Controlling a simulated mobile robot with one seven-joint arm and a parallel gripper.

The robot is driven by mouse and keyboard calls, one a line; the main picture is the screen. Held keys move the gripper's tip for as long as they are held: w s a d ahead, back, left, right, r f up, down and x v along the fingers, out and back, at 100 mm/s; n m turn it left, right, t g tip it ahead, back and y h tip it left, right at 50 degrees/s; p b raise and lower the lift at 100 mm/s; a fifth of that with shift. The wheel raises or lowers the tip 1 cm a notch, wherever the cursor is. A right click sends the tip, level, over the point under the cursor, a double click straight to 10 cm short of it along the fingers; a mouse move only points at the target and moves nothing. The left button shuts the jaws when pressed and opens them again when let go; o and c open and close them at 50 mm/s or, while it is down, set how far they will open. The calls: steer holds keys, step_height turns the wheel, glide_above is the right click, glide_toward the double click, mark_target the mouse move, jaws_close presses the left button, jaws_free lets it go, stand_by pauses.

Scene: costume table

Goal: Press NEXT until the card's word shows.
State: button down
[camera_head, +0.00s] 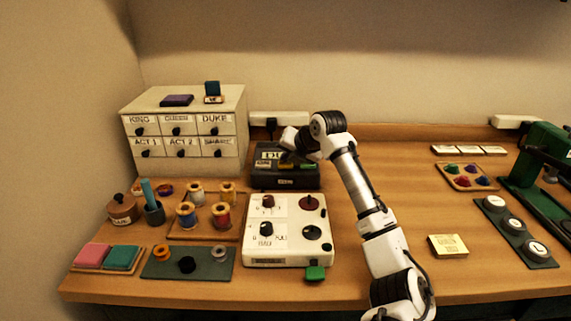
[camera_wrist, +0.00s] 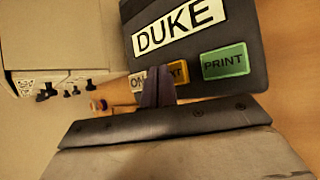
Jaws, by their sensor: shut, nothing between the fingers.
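The dark label machine (camera_head: 286,181) stands at the back of the table beside the drawer cabinet. In the wrist view its white display (camera_wrist: 180,27) reads DUKE. Below are a white ON button (camera_wrist: 137,83), a yellow NEXT button (camera_wrist: 179,73) and a green PRINT button (camera_wrist: 226,62). My gripper (camera_wrist: 158,75) is shut and empty, its fingers covering the left part of NEXT. I cannot tell whether they touch it. In the head view my wrist hangs over the machine. A yellow card (camera_head: 448,245) lies at the right front; its writing is too small to read.
The drawer cabinet (camera_head: 184,130) has labels including KING, DUKE, ACT 1 and ACT 2. A white panel with knobs (camera_head: 275,254) stands in front of the machine. Spools (camera_head: 187,216) are to the left. A green press (camera_head: 541,165) is at the right. The table's middle right is clear.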

mark_target(288, 165)
steer(key=shift+f, duration=0.35)
stand_by(0.5)
steer(key=shift+r+p, duration=0.5)
steer(key=shift+r, duration=0.4)
steer(key=shift+r, duration=0.1)
step_height(288, 165, up, 5)
steer(key=p, duration=0.3)
stand_by(1.4)
